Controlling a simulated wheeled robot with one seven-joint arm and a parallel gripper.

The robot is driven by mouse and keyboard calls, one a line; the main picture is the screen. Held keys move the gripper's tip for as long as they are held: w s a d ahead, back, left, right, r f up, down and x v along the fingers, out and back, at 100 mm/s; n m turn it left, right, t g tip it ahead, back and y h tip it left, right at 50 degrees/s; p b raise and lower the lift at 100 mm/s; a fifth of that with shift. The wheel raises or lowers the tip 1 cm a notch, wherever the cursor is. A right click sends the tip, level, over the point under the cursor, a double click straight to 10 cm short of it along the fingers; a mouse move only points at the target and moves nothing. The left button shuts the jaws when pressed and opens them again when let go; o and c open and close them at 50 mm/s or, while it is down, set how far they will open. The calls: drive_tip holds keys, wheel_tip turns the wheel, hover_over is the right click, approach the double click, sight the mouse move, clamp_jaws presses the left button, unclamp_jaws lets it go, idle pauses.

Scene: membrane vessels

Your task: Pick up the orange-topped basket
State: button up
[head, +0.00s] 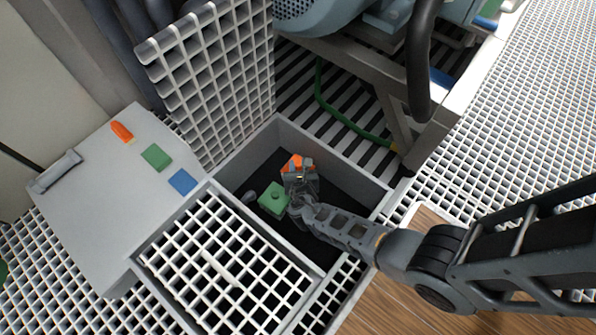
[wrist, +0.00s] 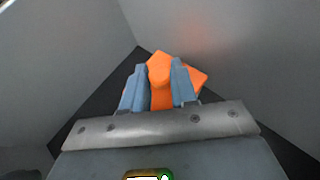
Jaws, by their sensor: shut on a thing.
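The orange-topped basket (head: 296,161) is inside a grey pit in the floor, near its back corner. Its orange top shows just beyond my gripper (head: 299,176), which reaches down into the pit. In the wrist view, my gripper's two blue-grey fingers (wrist: 158,88) stand on either side of a raised orange part of the basket top (wrist: 160,72) and are shut on it. The basket's lower body is hidden by the top and my gripper. I cannot tell whether it is clear of the dark pit floor.
A green-topped item (head: 273,199) sits left of my gripper in the pit, with a small grey object (head: 249,197) beside it. Pit walls (head: 345,178) surround them closely. A white grating (head: 225,265) covers the front left. An upright grating (head: 215,80) stands behind.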

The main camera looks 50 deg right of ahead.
clamp_jaws()
drive_tip(key=shift+r, duration=0.1)
